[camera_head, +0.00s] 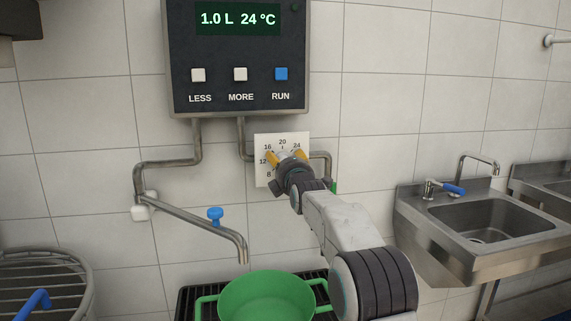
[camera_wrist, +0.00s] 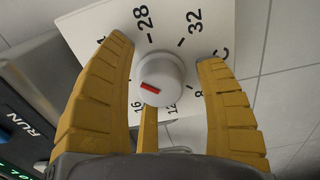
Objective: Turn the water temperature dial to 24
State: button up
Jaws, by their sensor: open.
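The water temperature dial is a round white knob (camera_wrist: 162,78) with a red mark, on a white numbered plate (camera_head: 262,178) on the tiled wall. The wrist view shows 28, 32, 8, 12 and 16; the left finger hides part of the scale. Which number the red mark points at I cannot tell. The display (camera_head: 238,19) reads 1.0 L and 24 °C. My gripper (camera_wrist: 164,52) is open, its yellow fingers on either side of the knob, with gaps visible. In the head view my gripper (camera_head: 287,158) covers the knob.
The control box (camera_head: 238,60) with LESS, MORE and RUN buttons hangs above the dial. Metal pipes run beside the plate, and a spout (camera_head: 205,225) hangs over a green pot (camera_head: 265,299). A steel sink (camera_head: 480,225) stands at the right.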

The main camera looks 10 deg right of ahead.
jog(key=shift+s, duration=0.1)
jog(key=s, duration=1.1)
jog(key=shift+s, duration=0.4)
jog(key=s+f+m+g+p, duration=0.1)
jog(key=s+m+g+p, duration=0.6)
jog(key=s, duration=1.4)
jog(key=s+f+m+g+p, duration=0.1)
jog(key=s+m+g+p, duration=0.6)
jog(key=s, duration=1.4)
jog(key=m+p, duration=0.4)
jog(key=p, duration=0.4)
jog(key=shift+s+a+g, duration=0.15)
jog(key=shift+s+g, duration=0.05)
jog(key=shift+g, duration=0.1)
